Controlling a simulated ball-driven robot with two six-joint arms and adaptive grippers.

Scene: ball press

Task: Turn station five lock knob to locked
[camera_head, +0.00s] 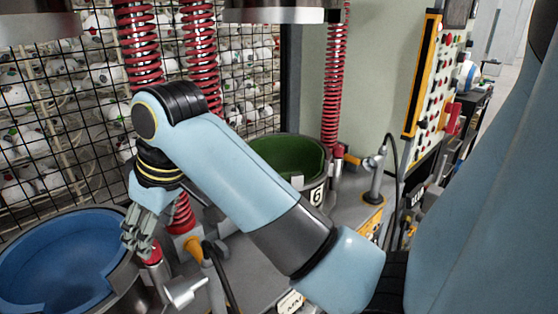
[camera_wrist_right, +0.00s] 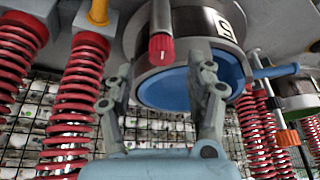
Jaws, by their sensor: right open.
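The lock knob is red on a grey stem (camera_head: 152,256), beside the rim of the blue-lined station cup (camera_head: 60,270). In the right wrist view the red knob (camera_wrist_right: 161,48) sits just beyond and between the fingertips, in front of the grey cup with the blue lining (camera_wrist_right: 178,88) and a partly seen number plate (camera_wrist_right: 225,25). My right gripper (camera_head: 134,238) hangs pointing down, just left of the knob in the head view. In the right wrist view it (camera_wrist_right: 161,78) is open with nothing between its fingers. Whether the knob stands at locked cannot be told. My left gripper is not seen.
A green-lined cup (camera_head: 290,155) marked 6 stands farther back. Red springs (camera_head: 334,90) rise around the cups. A black wire grid (camera_head: 60,130) with white balls behind it is at the left. A lever post (camera_head: 375,175) and a control panel (camera_head: 440,90) are at the right.

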